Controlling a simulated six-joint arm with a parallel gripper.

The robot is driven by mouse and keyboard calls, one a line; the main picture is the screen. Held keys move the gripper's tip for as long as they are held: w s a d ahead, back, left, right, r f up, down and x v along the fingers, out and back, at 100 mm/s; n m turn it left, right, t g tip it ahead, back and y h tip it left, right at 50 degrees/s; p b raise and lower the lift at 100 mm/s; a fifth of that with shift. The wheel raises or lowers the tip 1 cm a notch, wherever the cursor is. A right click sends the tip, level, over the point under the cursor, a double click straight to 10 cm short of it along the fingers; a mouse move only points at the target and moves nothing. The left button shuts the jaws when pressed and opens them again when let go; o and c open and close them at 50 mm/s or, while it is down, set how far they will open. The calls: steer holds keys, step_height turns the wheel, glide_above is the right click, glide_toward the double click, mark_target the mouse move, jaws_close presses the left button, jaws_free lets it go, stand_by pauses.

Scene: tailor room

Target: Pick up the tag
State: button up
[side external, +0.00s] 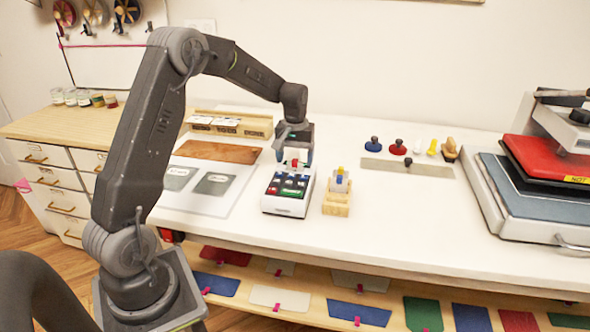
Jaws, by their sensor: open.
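My gripper (297,162) points down above a small white box (288,212) with red, green and blue cells on its dark top. A small white piece with a red spot shows at the jaws; I cannot tell whether it is a tag or part of my gripper. The jaws are open, though their gap is hard to see at this size. To the right, a small wooden stand (336,205) bears a pale upright piece (340,182) with blue and yellow marks. It may be a tag. My gripper is to the left of it and apart from it.
A heat press (540,222) stands at the right. A grey strip (405,167) lies before several stamp-like handles. A wooden rack (232,122), brown sheet (217,151) and grey squares lie at the left. Pink-tagged coloured panels lie on the lower shelf. The table's right middle is clear.

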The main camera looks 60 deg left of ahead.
steer(key=shift+f, duration=0.75)
steer(key=shift+c, duration=0.3)
steer(key=c, duration=1)
steer(key=shift+r, duration=0.1)
